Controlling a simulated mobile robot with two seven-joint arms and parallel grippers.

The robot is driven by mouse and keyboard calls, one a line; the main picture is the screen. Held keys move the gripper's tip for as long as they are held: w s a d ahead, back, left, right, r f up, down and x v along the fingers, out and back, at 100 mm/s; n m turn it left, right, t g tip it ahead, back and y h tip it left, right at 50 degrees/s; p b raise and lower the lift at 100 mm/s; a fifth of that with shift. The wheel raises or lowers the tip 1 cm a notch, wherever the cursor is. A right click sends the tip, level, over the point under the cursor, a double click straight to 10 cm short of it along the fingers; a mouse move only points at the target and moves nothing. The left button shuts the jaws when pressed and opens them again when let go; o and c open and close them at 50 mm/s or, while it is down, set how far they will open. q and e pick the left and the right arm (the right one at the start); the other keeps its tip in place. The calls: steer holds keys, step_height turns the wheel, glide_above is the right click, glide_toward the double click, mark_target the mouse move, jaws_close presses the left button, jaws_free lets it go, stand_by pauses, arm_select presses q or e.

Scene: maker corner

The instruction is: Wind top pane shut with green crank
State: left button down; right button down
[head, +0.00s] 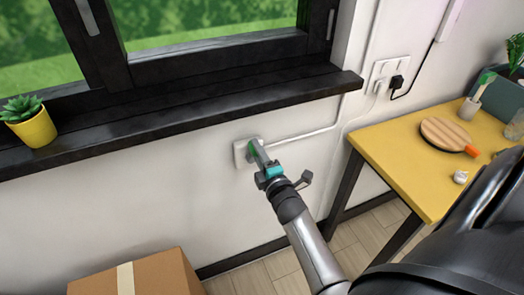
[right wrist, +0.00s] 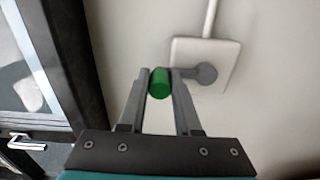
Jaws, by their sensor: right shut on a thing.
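The green crank handle (right wrist: 159,83) sits between the two fingers of my right gripper (right wrist: 160,80), which is shut on it. Its grey hub (right wrist: 205,74) is on a white wall plate (right wrist: 225,62). In the head view the plate (head: 239,154) is on the wall below the window sill, and my right gripper (head: 257,155) reaches it from the lower right, hiding most of the crank. The window (head: 190,50) has dark frames with grass behind; its top pane cannot be made out here. My left gripper is not in view.
A dark sill (head: 190,112) juts out above the crank, with a yellow plant pot (head: 35,130) at its left. A cardboard box (head: 150,275) stands below. A yellow table (head: 395,150) with a paddle (head: 447,133) is at the right. A white conduit (head: 310,134) runs from the plate.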

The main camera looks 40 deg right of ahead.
steer(key=shift+w+a+n, duration=0.2)
steer(key=shift+a+n, duration=0.45)
steer(key=shift+n, duration=0.25)
steer(key=c, duration=0.6)
jaws_free()
steer(key=shift+s, duration=0.1)
